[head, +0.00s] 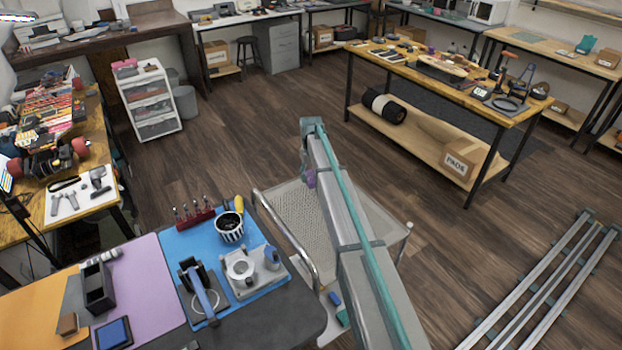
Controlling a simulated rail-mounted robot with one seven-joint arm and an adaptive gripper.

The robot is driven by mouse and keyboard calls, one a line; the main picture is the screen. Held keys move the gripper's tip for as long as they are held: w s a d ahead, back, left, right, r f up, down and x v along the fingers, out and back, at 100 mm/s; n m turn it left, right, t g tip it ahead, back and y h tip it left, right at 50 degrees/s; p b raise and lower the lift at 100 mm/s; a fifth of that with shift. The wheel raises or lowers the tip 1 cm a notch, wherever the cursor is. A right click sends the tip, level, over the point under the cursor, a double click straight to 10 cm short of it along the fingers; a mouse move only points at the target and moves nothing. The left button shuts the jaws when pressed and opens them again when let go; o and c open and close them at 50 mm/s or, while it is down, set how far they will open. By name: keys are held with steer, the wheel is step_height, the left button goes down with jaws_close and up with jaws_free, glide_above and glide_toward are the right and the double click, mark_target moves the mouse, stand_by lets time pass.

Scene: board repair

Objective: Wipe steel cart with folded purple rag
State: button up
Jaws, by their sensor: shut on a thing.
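The steel cart (284,228) stands in the middle foreground, with a perforated top and a curved rail handle on its left side. My arm stretches over it and covers much of its middle. A small patch of the folded purple rag (310,179) shows at the left edge of my arm, over the far part of the cart top. My gripper (306,166) is shut on the rag there, mostly hidden by the arm. I cannot tell whether the rag touches the cart's surface.
A dark workbench (275,322) with a blue mat and tools adjoins the cart's left front. Small blue and teal items (335,299) lie at its near end. A wooden table (440,85) stands behind right. Metal rails (545,285) lie on the right floor.

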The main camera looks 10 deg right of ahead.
steer(key=shift+r+p, duration=0.65)
steer(key=shift+r, duration=1.4)
